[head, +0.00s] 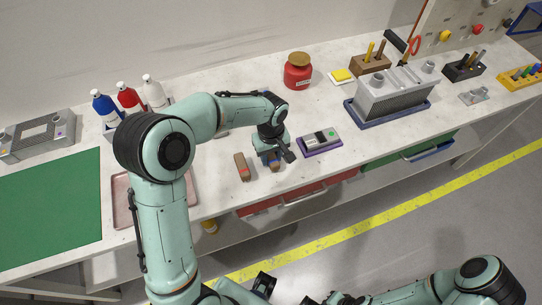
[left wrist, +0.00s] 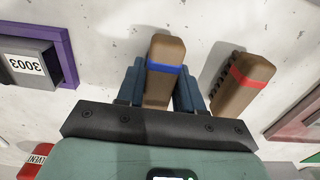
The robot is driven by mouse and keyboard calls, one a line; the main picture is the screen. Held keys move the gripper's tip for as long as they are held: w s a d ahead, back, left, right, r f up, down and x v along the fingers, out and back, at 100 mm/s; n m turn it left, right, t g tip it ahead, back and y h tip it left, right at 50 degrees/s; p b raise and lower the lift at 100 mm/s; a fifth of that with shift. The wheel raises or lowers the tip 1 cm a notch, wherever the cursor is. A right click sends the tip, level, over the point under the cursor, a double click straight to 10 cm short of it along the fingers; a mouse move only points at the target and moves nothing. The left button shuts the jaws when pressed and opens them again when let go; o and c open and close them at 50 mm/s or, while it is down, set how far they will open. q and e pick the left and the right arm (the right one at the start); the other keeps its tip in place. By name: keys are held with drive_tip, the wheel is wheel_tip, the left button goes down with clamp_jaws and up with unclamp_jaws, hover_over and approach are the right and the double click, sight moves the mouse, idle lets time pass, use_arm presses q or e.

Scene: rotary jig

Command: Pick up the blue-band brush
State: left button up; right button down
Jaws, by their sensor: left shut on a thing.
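The blue-band brush (left wrist: 166,52) has a brown wooden handle and a blue band, and it sits between the two blue-grey fingers of my left gripper (left wrist: 160,85) in the left wrist view. The left gripper (head: 273,160) is shut on it at the table's front part in the head view, where the hand hides most of the brush. A similar brush with a red band (left wrist: 245,80) lies just beside it, apart from the fingers; it also shows in the head view (head: 242,167). My right gripper (head: 340,299) is partly visible at the bottom edge, and its jaws are unclear.
A grey device in a purple tray (head: 306,153) stands just right of the left gripper. A pink tray (head: 121,207) lies to the left, partly behind my arm. A red jar (head: 297,76) and a finned grey block (head: 392,95) stand farther back. The table's front edge is close.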

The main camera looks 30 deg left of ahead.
sight(271, 155)
use_arm(q)
drive_tip(key=shift+r, duration=0.1)
use_arm(e)
drive_tip(key=shift+r, duration=0.1)
